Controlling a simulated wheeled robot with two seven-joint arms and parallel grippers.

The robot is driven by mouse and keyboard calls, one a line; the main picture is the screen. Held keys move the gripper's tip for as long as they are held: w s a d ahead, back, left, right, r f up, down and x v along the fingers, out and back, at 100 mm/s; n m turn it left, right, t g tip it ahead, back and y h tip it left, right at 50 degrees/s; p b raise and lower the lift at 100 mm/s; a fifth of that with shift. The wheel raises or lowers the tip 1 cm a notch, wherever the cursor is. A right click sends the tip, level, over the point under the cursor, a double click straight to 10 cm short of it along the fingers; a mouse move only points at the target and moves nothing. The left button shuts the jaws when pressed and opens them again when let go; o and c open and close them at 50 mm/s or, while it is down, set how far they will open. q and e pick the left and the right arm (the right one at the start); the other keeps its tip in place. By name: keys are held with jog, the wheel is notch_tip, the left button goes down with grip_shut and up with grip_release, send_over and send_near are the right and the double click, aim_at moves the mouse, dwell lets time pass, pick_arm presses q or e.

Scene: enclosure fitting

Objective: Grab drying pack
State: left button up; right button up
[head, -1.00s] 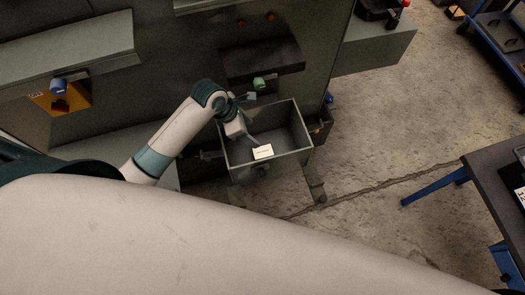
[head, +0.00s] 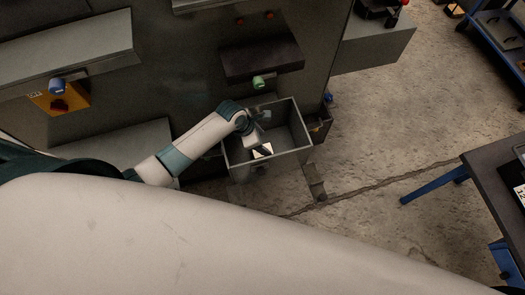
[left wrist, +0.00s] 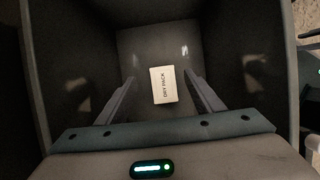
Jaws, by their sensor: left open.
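The drying pack (left wrist: 164,85) is a small white packet marked "DRY PACK", lying on the floor of an open grey bin (head: 290,128). In the head view the pack (head: 263,149) is partly covered by my left gripper (head: 262,143). In the left wrist view my left gripper (left wrist: 156,88) is open, with one finger on each side of the pack. The fingers look apart from it, and I cannot tell how far above it they are. The bin's walls (left wrist: 240,60) surround the gripper. My right gripper is not in view.
A grey cabinet (head: 190,70) stands behind the bin, with a dark ledge (head: 262,60) and a green knob (head: 259,82) above it. An orange switch plate (head: 76,98) is at left. A dark table (head: 490,180) stands at right. The floor between is mostly clear.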

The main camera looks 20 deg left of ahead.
pick_arm(q)
jog(key=shift+f, duration=0.15)
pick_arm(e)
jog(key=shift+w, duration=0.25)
pick_arm(q)
jog(key=shift+d+f, duration=0.15)
jog(key=shift+f, duration=0.35)
jog(key=x, duration=0.3)
jog(key=shift+s+f, duration=0.1)
jog(key=shift+s, duration=0.15)
jog(key=shift+w+f, duration=0.1)
jog(key=shift+f, duration=0.5)
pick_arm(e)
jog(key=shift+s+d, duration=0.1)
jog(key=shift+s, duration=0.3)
pick_arm(q)
jog(key=c, duration=1.2)
